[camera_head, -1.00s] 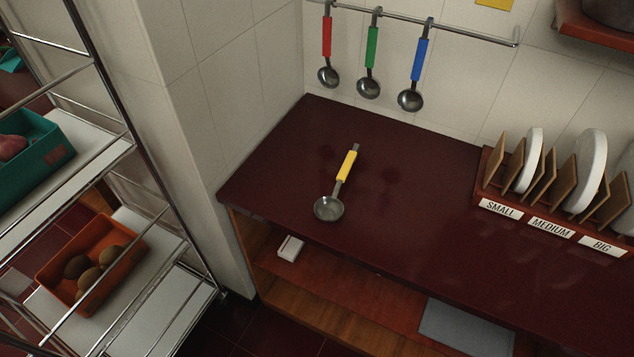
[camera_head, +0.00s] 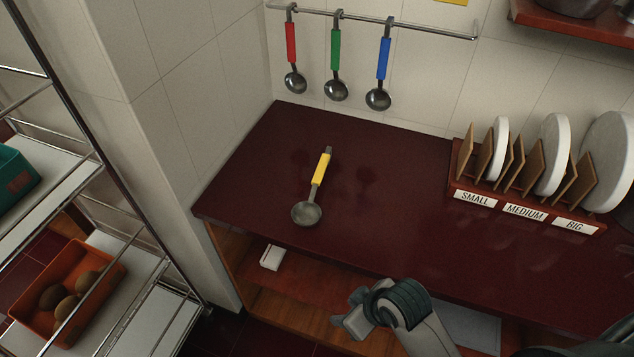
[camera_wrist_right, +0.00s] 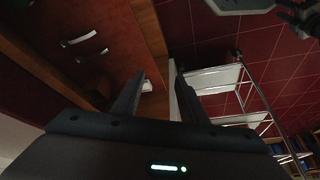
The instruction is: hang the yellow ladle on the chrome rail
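The yellow ladle (camera_head: 321,170) lies on the dark red counter (camera_head: 400,200), its yellow handle pointing to the back and its steel bowl toward the front edge. The chrome rail (camera_head: 430,28) runs along the tiled wall behind the counter. My right gripper (camera_head: 352,312) is in front of the counter, to the right of and nearer than the ladle, apart from it. In the right wrist view its two dark fingers (camera_wrist_right: 160,78) stand apart with nothing between them. A dark part in that view's top right corner may be my left gripper; its fingers are unclear.
Red (camera_head: 291,42), green (camera_head: 335,50) and blue (camera_head: 384,58) ladles hang on the rail's left part; its right part is bare. A plate rack (camera_head: 525,208) stands on the counter at right. A wire shelf (camera_head: 130,260) stands at left.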

